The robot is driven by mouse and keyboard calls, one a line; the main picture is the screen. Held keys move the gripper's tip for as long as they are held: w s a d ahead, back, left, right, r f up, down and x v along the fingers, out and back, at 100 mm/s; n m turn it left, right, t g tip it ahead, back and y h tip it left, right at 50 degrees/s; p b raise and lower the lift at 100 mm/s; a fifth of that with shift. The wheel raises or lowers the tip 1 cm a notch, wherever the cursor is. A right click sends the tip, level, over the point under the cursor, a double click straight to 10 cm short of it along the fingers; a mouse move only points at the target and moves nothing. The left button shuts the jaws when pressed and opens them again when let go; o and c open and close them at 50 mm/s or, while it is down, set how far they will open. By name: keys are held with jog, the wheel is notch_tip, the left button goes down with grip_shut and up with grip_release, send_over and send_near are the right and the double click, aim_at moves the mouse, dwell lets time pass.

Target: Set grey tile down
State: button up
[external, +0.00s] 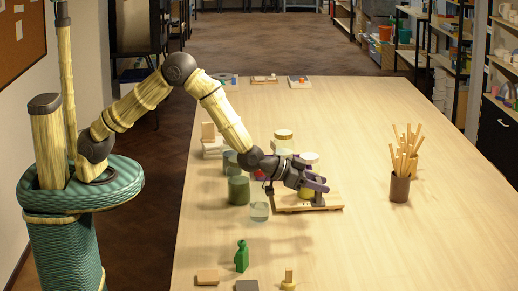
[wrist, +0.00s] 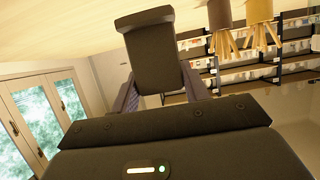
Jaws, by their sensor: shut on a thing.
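The grey tile (external: 318,200) is a dark upright piece with a wider foot, at the right end of a low wooden board (external: 288,208). In the wrist view, the tile (wrist: 152,58) fills the upper middle, between two purple fingers. My gripper (external: 319,187) is shut on the tile from the upper left; the wrist view also shows my gripper (wrist: 158,88). The foot is very close to the board; I cannot tell whether it touches. A yellow object (external: 305,193) is partly hidden behind my gripper.
A brown cup (external: 399,188) of wooden sticks stands at right. A green bottle (external: 242,257) and a flat dark piece (external: 247,286) are in front. The table's right side is mostly clear.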

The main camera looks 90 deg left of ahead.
aim_at(315, 200)
jog(key=shift+r, duration=0.1)
jog(key=shift+f+p, duration=0.75)
jog(key=shift+f, duration=2.15)
jog(key=shift+f+p, duration=0.55)
jog(key=shift+f, duration=1.55)
jog(key=shift+f, duration=0.1)
jog(key=o, duration=0.6)
jog(key=shift+f, duration=0.1)
jog(key=o, duration=0.4)
jog(key=shift+o, duration=0.2)
